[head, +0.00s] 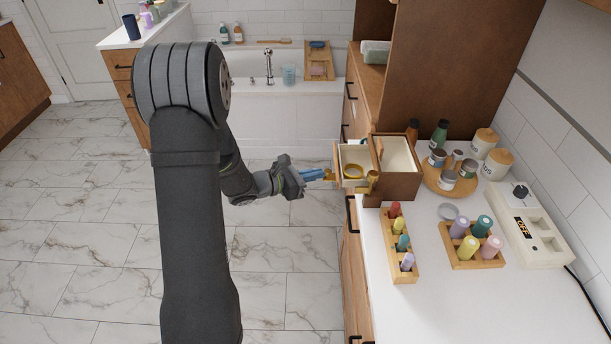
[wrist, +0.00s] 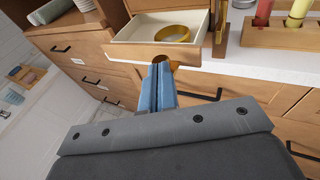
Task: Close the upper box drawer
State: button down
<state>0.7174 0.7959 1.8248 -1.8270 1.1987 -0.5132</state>
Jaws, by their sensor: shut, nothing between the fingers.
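The wooden box (head: 400,185) stands on the white counter near its left edge. Its upper drawer (head: 341,163) is pulled out to the left, over the counter edge. In the wrist view the open drawer (wrist: 128,52) shows a pale inside with a yellow ring-shaped item (wrist: 172,33) in it. My gripper (head: 329,175) is shut and empty, just left of the drawer front. In the wrist view its blue fingers (wrist: 160,64) point at the drawer front, at or very near its round knob, which they partly hide. I cannot tell whether they touch.
Cabinet drawers lie below the counter. The floor on the left is clear.

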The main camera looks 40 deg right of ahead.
jog(key=shift+d, duration=0.1)
jog(key=s+d, duration=0.6)
jog(key=s, duration=0.1)
jog(key=shift+d, duration=0.4)
jog(key=shift+s+d, duration=0.2)
jog(key=shift+s, duration=0.05)
jog(key=shift+r, duration=0.1)
jog(key=v, duration=1.4)
jog(key=shift+w+a, duration=0.2)
jog(key=shift+w, duration=0.05)
jog(key=shift+d, duration=0.1)
send_near(351, 174)
jog(key=s+d, duration=0.1)
jog(key=d, duration=0.1)
jog(key=s+d, duration=0.2)
jog(key=s+d+r, duration=0.1)
jog(key=s+d, duration=0.1)
jog(key=shift+d+r, duration=0.1)
jog(key=shift+d, duration=0.05)
jog(key=c, duration=2.1)
grip_release()
